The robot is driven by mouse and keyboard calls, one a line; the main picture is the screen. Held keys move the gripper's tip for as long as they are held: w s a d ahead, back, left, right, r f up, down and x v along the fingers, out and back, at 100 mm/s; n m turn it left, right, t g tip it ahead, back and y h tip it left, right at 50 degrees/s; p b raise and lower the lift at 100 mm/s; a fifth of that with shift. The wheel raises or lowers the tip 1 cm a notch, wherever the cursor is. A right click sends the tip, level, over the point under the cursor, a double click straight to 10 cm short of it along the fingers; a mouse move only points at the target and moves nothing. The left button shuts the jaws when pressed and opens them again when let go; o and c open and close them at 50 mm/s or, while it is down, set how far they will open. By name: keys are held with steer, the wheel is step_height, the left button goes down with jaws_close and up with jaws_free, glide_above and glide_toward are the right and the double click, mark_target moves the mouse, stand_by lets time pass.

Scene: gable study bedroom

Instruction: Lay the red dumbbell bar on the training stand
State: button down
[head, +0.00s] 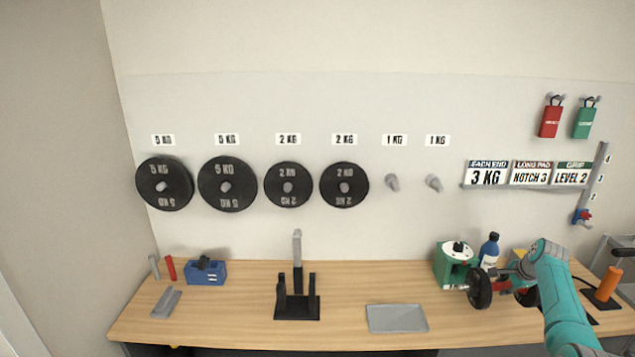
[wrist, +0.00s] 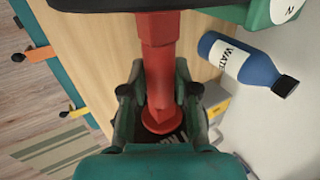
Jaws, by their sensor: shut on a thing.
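The red dumbbell bar (wrist: 158,62) runs between the jaws of my gripper (wrist: 160,100) in the wrist view, with a flared red end below. My gripper (head: 515,284) is shut on it at the right of the bench in the head view. A black plate (head: 480,289) shows at the bar's left part; the rest is partly hidden by my arm. The black stand with two uprights and a grey post (head: 297,307), probably the training stand, stands empty left of the bench's middle, well left of my gripper.
A green device (head: 455,264) and a blue water bottle (head: 489,250) stand close behind the bar. A grey tray (head: 397,318) lies between the bar and the black stand. A blue box (head: 206,272) sits at left. Black plates (head: 227,184) hang on the wall.

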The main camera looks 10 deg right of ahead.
steer(key=shift+f, duration=1.7)
steer(key=c, duration=0.9)
jaws_free()
steer(key=shift+o, duration=0.6)
steer(key=shift+f, duration=0.1)
steer(key=shift+f, duration=0.1)
steer(key=shift+r, duration=0.2)
